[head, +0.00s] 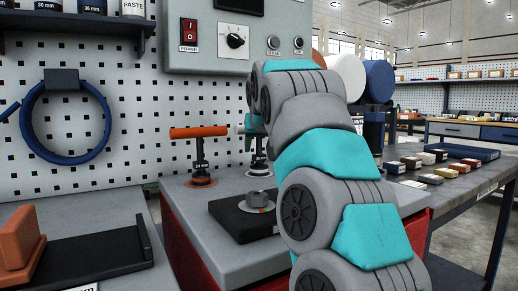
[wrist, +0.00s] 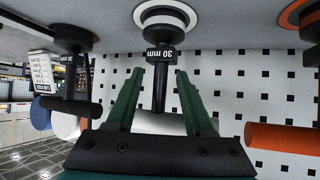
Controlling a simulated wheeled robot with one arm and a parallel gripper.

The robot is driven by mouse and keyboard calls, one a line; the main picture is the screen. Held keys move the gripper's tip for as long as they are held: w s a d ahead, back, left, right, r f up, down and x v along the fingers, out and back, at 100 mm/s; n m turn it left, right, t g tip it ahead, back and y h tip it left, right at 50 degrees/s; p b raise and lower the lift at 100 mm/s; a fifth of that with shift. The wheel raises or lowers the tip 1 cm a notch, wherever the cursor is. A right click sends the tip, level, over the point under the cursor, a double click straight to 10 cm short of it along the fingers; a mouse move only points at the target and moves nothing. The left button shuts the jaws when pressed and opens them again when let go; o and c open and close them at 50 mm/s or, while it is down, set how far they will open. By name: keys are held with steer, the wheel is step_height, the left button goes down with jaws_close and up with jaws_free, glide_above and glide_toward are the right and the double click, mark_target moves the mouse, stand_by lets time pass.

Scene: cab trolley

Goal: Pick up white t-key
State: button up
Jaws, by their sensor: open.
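The white t-key (wrist: 145,124) stands upright in the upside-down wrist view. It has a black post with a "30 mm" tag, a white-ringed round base and a white crossbar. My gripper (wrist: 158,72) is open, with its green fingers on either side of the post and the crossbar between them near the palm. I cannot tell whether the fingers touch it. In the head view my arm hides most of the white t-key; its post and base show beside the arm. The orange t-key (head: 200,132) stands to its left, and also shows in the wrist view (wrist: 283,138).
A black t-key (wrist: 70,107) stands on the other side in the wrist view. A black block with a metal knob (head: 245,217) sits in front on the grey cabinet top. A control box (head: 212,50) and pegboard (head: 130,140) are behind. A bench (head: 440,190) with small blocks is right.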

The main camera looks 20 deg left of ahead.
steer(key=shift+c, duration=0.2)
jaws_close()
stand_by(1.1)
